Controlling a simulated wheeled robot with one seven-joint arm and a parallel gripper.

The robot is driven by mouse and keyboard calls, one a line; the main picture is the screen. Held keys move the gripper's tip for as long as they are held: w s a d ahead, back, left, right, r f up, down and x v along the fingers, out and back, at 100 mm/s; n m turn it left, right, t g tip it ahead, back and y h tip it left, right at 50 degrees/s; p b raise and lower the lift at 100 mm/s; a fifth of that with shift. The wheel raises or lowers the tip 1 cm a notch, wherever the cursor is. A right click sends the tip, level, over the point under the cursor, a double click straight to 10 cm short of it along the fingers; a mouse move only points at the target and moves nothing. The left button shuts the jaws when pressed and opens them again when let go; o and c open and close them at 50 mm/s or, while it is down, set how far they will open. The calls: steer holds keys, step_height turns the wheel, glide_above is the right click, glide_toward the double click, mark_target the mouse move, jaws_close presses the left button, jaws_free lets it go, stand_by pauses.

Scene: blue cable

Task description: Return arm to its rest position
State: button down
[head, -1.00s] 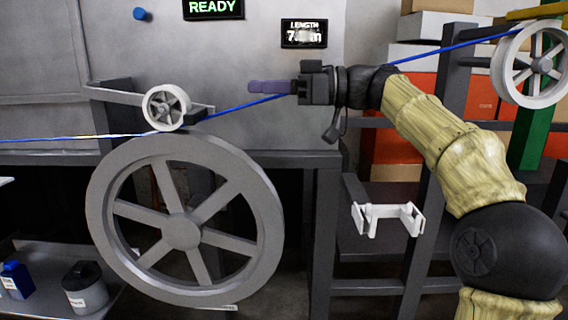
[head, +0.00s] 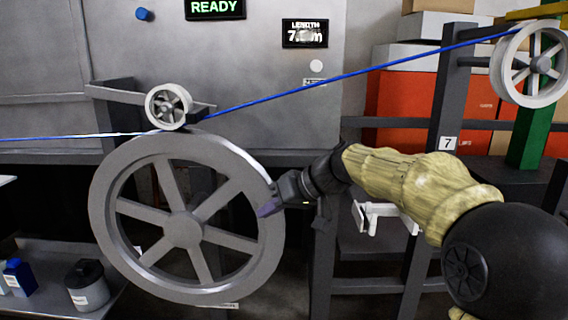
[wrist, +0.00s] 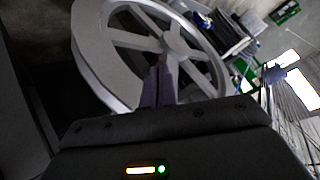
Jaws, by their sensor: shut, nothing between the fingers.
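My gripper (head: 268,208) is in front of the right rim of the large grey wheel in the head view, below the cable. Its purple fingers (wrist: 157,85) are together in the wrist view, with nothing between them, and point toward the wheel's spokes. I cannot tell whether they touch the wheel. The blue cable (head: 330,80) runs from the left edge, over the large wheel (head: 181,226) and under the small white roller (head: 168,106), up to the white pulley (head: 540,64) at the right. My gripper is apart from the cable.
A white bracket (head: 362,216) is partly hidden behind my arm. A dark post (head: 447,100) and boxes (head: 400,95) stand behind at the right. A grey bottle (head: 87,287) and a blue bottle (head: 18,278) stand on the low shelf at the left.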

steer(key=s+d+f+m+h, duration=0.2)
steer(key=s+d+f+h, duration=0.15)
steer(key=f, duration=0.45)
steer(key=s+d+f+m+h, duration=0.2)
steer(key=s+d+f, duration=0.1)
steer(key=d+f, duration=0.3)
steer(key=s+d+f+m+g+h, duration=0.1)
steer(key=s+d+f+m+h, duration=0.1)
steer(key=s+d+f, duration=0.35)
steer(key=s+d+f+m+h, duration=0.1)
steer(key=s+d+f+h, duration=0.15)
steer(key=s+f, duration=0.45)
steer(key=w+p+v, duration=0.2)
steer(key=p+v, duration=1.1)
steer(key=w+r+p+v, duration=0.1)
steer(key=w+p+v, duration=0.1)
steer(key=p+v, duration=1.1)
steer(key=shift+w+d, duration=0.25)
steer(key=shift+d, duration=0.35)
steer(key=shift+w, duration=0.1)
